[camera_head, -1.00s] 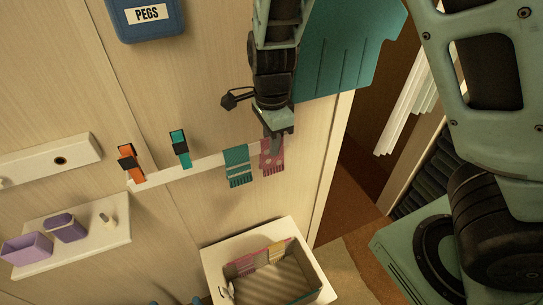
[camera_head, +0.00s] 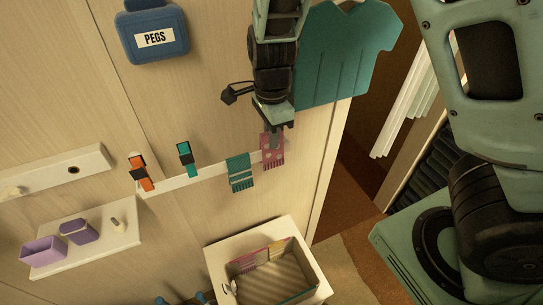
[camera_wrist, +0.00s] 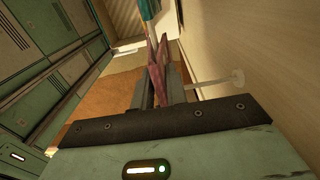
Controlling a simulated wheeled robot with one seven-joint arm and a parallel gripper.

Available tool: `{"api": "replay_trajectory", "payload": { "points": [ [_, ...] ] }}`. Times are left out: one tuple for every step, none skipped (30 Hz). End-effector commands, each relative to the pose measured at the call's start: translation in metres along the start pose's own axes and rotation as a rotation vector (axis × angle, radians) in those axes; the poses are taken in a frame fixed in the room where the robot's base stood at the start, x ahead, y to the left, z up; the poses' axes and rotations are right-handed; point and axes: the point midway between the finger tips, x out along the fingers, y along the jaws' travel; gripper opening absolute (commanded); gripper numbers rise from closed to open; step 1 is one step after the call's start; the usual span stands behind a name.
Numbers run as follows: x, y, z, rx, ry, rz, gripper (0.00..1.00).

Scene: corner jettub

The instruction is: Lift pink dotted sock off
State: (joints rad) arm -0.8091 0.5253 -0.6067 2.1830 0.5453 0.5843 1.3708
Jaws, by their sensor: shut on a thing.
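The pink dotted sock (camera_head: 273,152) hangs at the right end of a white rail (camera_head: 205,176) on the wall, with pale dots and a fringed lower edge. My gripper (camera_head: 274,137) is shut on its upper part from above. In the wrist view the sock (camera_wrist: 157,66) shows as a thin pink piece between my two fingers (camera_wrist: 160,92). Whether the sock still touches the rail, I cannot tell. A teal striped sock (camera_head: 240,174) hangs just left of it; a teal cloth edge also shows at the top of the wrist view.
An orange and black clip (camera_head: 140,174) and a teal and black clip (camera_head: 187,158) sit farther left on the rail. A white-rimmed box (camera_head: 213,262) with cloth pieces stands below. A blue PEGS container (camera_head: 155,55) and a teal shirt (camera_head: 340,55) hang above.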

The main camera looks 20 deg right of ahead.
Motion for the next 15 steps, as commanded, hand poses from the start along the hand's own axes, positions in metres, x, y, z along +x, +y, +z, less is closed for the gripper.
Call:
{"api": "replay_trajectory", "payload": {
  "points": [
    [-0.008, 0.000, 0.000, 0.000, 0.000, 0.000, 0.02],
    [-0.010, 0.000, 0.000, 0.000, 0.000, 0.000, 0.02],
    [-0.013, 0.000, 0.000, 0.000, 0.000, 0.000, 0.02],
    [-0.015, 0.000, 0.000, 0.000, 0.000, 0.000, 0.02],
    [-0.017, 0.000, 0.000, 0.000, 0.000, 0.000, 0.02],
    [-0.020, 0.000, 0.000, 0.000, 0.000, 0.000, 0.02],
    [-0.022, 0.000, 0.000, 0.000, 0.000, 0.000, 0.02],
    [-0.024, 0.000, 0.000, 0.000, 0.000, 0.000, 0.02],
    [-0.027, 0.000, 0.000, 0.000, 0.000, 0.000, 0.02],
    [-0.029, 0.000, 0.000, 0.000, 0.000, 0.000, 0.02],
    [-0.031, 0.000, 0.000, 0.000, 0.000, 0.000, 0.02],
    [-0.034, 0.000, 0.000, 0.000, 0.000, 0.000, 0.02],
    [-0.036, 0.000, 0.000, 0.000, 0.000, 0.000, 0.02],
    [-0.038, 0.000, 0.000, 0.000, 0.000, 0.000, 0.02],
    [-0.041, 0.000, 0.000, 0.000, 0.000, 0.000, 0.02]
  ]
}}
